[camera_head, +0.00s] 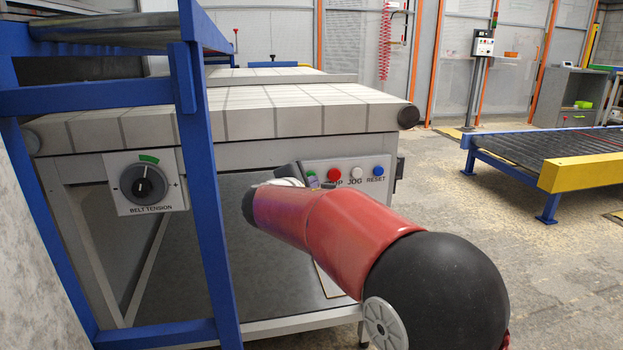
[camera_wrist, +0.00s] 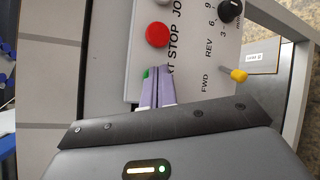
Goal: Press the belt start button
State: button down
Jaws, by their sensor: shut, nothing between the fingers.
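The start button is green and sits at the left end of the white button panel (camera_head: 345,166) on the belt frame. In the head view a bit of the green button (camera_head: 312,175) shows beside my gripper (camera_head: 313,184). In the wrist view my gripper (camera_wrist: 160,70) has its pale purple fingers shut together and empty. A sliver of the green button (camera_wrist: 147,73) shows at the fingertips, which cover most of it. I cannot tell whether the fingertips touch it. The red STOP button (camera_head: 334,174) is just to the right in the head view.
White JOG (camera_head: 356,173) and blue RESET (camera_head: 378,170) buttons continue the row. The wrist view shows a black dial (camera_wrist: 231,10) and a yellow-tipped FWD/REV lever (camera_wrist: 237,75). A belt tension knob (camera_head: 143,185) and blue frame (camera_head: 203,190) stand left.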

dwell(0.5)
jog(key=shift+s+d+b, duration=0.25)
jog(key=shift+s+b, duration=0.4)
jog(key=shift+s, duration=0.05)
jog(key=shift+s+d+b, duration=0.2)
jog(key=shift+s+b, duration=0.25)
jog(key=shift+s, duration=0.35)
jog(key=shift+s+d+b, duration=0.25)
jog(key=shift+s+b, duration=0.25)
jog(key=shift+s, duration=0.35)
jog(key=shift+s+d+b, duration=0.2)
jog(key=shift+s+b, duration=0.25)
jog(key=shift+s, duration=0.35)
